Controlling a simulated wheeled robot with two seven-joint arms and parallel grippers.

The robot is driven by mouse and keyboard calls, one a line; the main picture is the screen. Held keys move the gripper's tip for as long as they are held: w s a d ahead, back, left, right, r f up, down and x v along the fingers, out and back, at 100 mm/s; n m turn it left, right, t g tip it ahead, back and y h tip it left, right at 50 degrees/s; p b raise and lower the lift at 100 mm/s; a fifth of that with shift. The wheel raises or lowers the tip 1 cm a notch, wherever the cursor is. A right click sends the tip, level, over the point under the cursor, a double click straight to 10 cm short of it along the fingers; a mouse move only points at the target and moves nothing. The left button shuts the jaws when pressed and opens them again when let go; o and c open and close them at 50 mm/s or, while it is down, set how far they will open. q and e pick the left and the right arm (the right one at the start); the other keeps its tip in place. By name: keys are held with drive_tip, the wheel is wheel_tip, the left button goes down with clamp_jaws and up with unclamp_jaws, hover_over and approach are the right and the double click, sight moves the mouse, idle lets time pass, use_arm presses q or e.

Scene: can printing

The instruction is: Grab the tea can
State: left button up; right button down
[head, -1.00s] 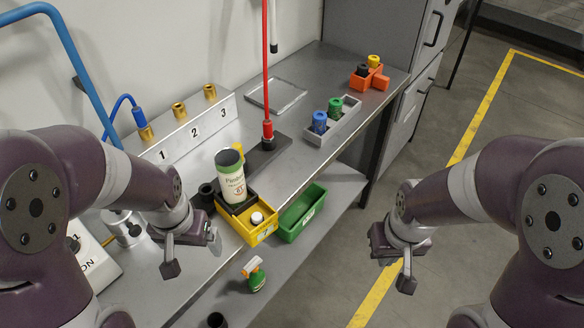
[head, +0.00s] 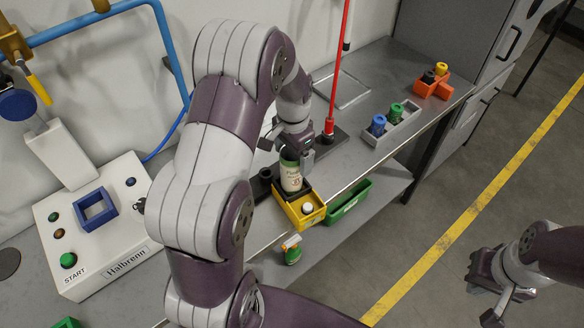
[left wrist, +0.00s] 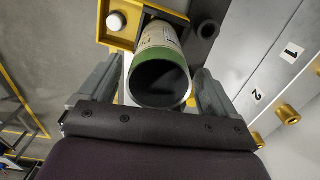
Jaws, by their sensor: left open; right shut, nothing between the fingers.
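The tea can (head: 291,177) is a pale can with a green band and dark top. It stands upright in a dark holder at the back of the yellow bin (head: 301,213). My left gripper (head: 293,148) is above the can in the head view, with its fingers partly hidden by the wrist. In the left wrist view the can (left wrist: 160,68) lies between the two open fingers of my left gripper (left wrist: 160,90), one on each side. I cannot tell whether they touch it. My right gripper (head: 484,295) is shut and empty over the floor at the right.
A green bin (head: 348,201) sits right of the yellow bin. A spray bottle (head: 292,250) stands below. A red pole (head: 338,70) rises behind the can. A grey rack (head: 390,131) and an orange holder (head: 433,85) stand farther right. A control box (head: 95,225) is at the left.

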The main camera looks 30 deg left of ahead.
use_arm(q)
wheel_tip(320, 180, down, 4)
drive_tip(key=shift+s+r+p, duration=0.15)
drive_tip(key=shift+r+p, duration=0.1)
drive_tip(key=shift+p, duration=0.05)
drive_tip(key=c, duration=1.2)
drive_tip(key=shift+r, duration=0.15)
